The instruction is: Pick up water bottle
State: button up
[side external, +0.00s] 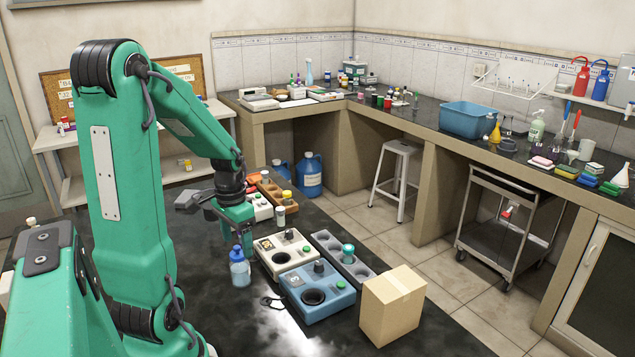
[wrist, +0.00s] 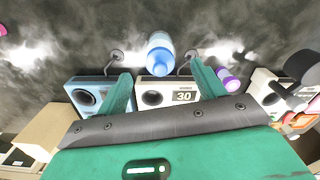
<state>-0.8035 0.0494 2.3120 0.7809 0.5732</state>
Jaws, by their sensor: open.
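In the wrist view the bottle (wrist: 160,54) shows as a blue round shape at top centre. My gripper (side external: 237,229) is above the bottle in the side external view. In the wrist view my gripper (wrist: 161,70) has its two green fingers spread apart, with the bottle between and just beyond the tips. Nothing is held, and no contact shows.
A white device (side external: 283,255) and a blue device (side external: 314,291) stand right of the bottle. A grey tray with round wells (side external: 327,242) lies behind them. A cardboard box (side external: 393,306) stands at the right. The bench in front of the bottle is clear.

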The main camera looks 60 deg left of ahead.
aim_at(240, 264)
jog(key=shift+f, duration=0.1)
jog(key=shift+f, duration=1.2)
jog(key=shift+s+f, duration=0.1)
jog(key=shift+f, duration=2.5)
jog(key=c, duration=1.2)
jog(key=shift+r, duration=0.15)
